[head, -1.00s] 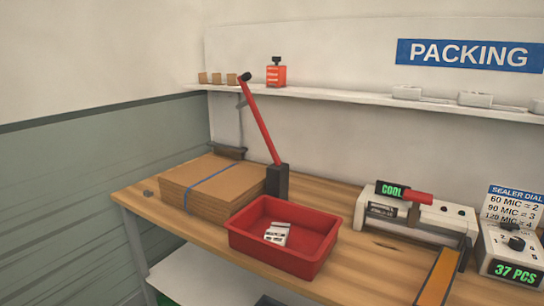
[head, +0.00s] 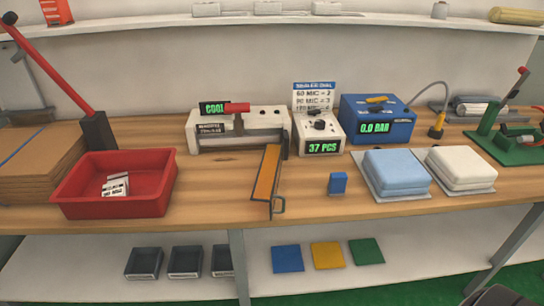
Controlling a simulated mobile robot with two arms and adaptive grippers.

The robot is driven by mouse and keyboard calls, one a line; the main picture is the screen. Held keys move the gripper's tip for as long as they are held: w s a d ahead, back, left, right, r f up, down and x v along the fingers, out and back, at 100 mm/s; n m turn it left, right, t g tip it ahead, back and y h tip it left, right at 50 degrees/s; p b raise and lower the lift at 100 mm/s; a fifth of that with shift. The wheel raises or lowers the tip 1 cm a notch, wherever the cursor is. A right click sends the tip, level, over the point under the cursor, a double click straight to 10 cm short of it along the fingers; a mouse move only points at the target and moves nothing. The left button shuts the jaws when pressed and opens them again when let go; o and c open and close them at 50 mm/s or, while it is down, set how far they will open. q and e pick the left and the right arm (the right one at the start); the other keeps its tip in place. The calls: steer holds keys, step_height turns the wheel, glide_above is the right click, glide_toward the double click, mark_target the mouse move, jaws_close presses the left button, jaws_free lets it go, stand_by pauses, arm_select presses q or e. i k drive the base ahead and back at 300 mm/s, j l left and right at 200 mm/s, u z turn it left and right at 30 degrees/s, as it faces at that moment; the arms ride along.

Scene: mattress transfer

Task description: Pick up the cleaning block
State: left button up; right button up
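A small blue block (head: 338,183), which looks like the cleaning block, stands on the wooden bench (head: 225,208) near its front edge. It is right of the orange-topped bar with a metal handle (head: 266,176) and left of a light blue folded pad (head: 396,172), apart from both. Nothing covers it. Neither of my grippers can be made out in the head view.
A red tray (head: 115,205) with white labels sits at left. The sealer (head: 238,130), dial box (head: 320,137) and blue gauge box (head: 377,125) stand behind. A white pad (head: 461,167) lies right. Lower shelf holds dark trays and coloured squares. A dark shape at bottom right is unclear.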

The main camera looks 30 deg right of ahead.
mark_target(338, 182)
steer(key=k+l+z, duration=0.1)
steer(key=z, duration=0.3)
steer(key=l+z, duration=0.1)
steer(key=z, duration=0.35)
steer(key=k+l, duration=0.05)
